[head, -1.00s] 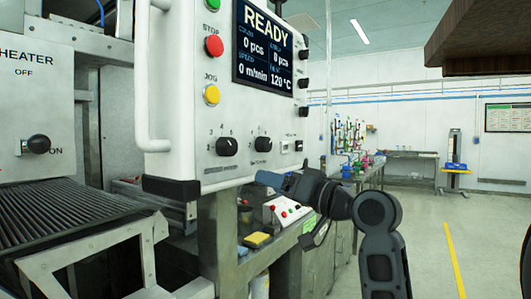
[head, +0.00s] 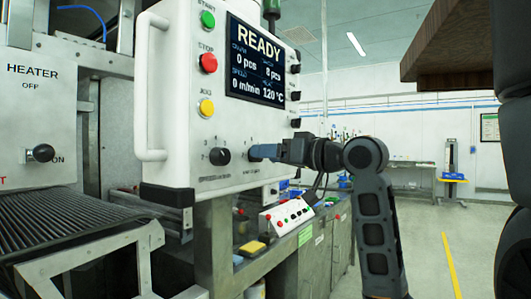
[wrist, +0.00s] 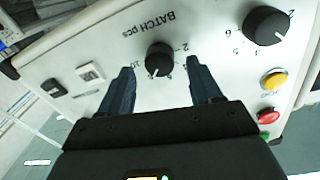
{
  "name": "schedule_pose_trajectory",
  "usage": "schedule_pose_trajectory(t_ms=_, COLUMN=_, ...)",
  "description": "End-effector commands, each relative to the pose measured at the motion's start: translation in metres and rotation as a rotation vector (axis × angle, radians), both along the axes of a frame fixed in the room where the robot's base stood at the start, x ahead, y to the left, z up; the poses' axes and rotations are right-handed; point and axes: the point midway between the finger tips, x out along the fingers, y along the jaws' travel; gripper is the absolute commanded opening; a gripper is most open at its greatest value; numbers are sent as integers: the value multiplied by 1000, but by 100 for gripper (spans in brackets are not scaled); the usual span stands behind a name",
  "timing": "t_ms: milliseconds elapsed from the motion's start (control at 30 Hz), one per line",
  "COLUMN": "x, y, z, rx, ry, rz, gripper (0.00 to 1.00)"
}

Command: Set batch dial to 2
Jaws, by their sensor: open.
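The batch dial (wrist: 158,60) is a round black knob under the upside-down label "BATCH pcs" in the wrist view. A 2 shows at its upper right; the pointer setting is too small to read surely. My gripper (wrist: 160,66) is open, with one blue-grey finger on each side of the dial and a visible gap at both sides. In the head view my gripper (head: 263,151) is at the panel and hides the dial. The screen (head: 256,62) reads READY, with 0 pcs at left and what looks like 8 pcs at right.
A larger speed-like dial (wrist: 266,26) sits beside it, with yellow (wrist: 275,80) and red (wrist: 269,116) buttons close to my gripper. A white handle (head: 143,90) stands out from the panel's left edge. A dark brown overhang (head: 440,45) is at upper right.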

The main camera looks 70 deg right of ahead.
Motion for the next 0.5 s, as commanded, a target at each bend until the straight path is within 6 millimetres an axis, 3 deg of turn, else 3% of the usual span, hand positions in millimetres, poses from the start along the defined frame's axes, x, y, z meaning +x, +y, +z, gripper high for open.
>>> schedule_pose_trajectory(t_ms=200, x=15, y=-4, z=0, rx=-1, ry=0, rz=0, gripper=64)
schedule_pose_trajectory(t_ms=467, x=16, y=-5, z=0, rx=-1, ry=0, rz=0, gripper=64)
schedule_pose_trajectory(t_ms=500, x=16, y=-4, z=0, rx=-1, ry=0, rz=0, gripper=60)
